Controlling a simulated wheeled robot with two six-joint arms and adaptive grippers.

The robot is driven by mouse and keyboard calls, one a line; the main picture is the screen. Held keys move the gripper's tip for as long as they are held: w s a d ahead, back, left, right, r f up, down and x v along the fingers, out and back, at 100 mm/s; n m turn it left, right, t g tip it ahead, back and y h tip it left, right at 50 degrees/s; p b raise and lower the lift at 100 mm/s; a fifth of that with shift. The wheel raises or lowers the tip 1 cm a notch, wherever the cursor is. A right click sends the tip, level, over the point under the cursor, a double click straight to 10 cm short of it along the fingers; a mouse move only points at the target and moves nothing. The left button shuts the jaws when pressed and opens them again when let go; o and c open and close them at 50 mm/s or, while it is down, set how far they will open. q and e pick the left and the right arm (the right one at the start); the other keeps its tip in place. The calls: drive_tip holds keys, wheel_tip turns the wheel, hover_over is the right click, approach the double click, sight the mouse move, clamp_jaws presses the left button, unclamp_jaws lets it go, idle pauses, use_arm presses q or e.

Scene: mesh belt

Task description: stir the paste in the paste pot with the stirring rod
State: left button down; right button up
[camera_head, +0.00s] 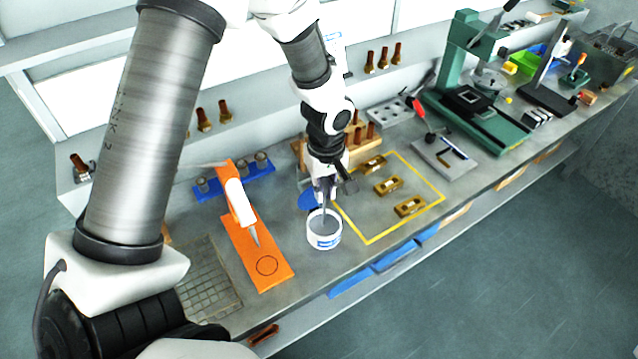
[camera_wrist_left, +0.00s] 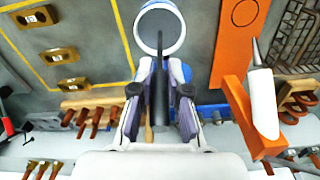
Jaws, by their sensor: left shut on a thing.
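The white paste pot (camera_head: 325,242) with a blue label stands on the bench at its front part; grey paste (camera_head: 323,224) shows inside. My left gripper (camera_head: 325,190) is above the pot, pointing down, and is shut on the dark stirring rod (camera_head: 323,210). The rod's lower end reaches inside the pot's rim. In the left wrist view the rod (camera_wrist_left: 159,85) runs between the fingers of the gripper (camera_wrist_left: 160,85) toward the pot (camera_wrist_left: 160,10). The rod's tip is hard to tell from the paste. My right gripper is not in view.
An orange board (camera_head: 270,272) with an orange-and-white tool lies left of the pot. A yellow outline (camera_head: 384,237) with brass blocks (camera_head: 410,207) is on the right. A wooden rack (camera_wrist_left: 75,102) stands behind. A green press (camera_head: 475,105) is farther right.

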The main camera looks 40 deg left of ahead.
use_arm(q)
drive_tip(key=shift+d, duration=0.1)
wheel_tip(320, 180, up, 3)
drive_tip(key=shift+f+p, duration=0.1)
drive_tip(key=shift+p, duration=0.95)
wheel_tip(320, 180, up, 2)
drive_tip(key=shift+r+p, duration=0.25)
drive_tip(key=shift+p, duration=0.7)
drive_tip(key=shift+r+p, duration=0.35)
drive_tip(key=shift+r, duration=0.5)
drive_tip(key=shift+f, duration=0.1)
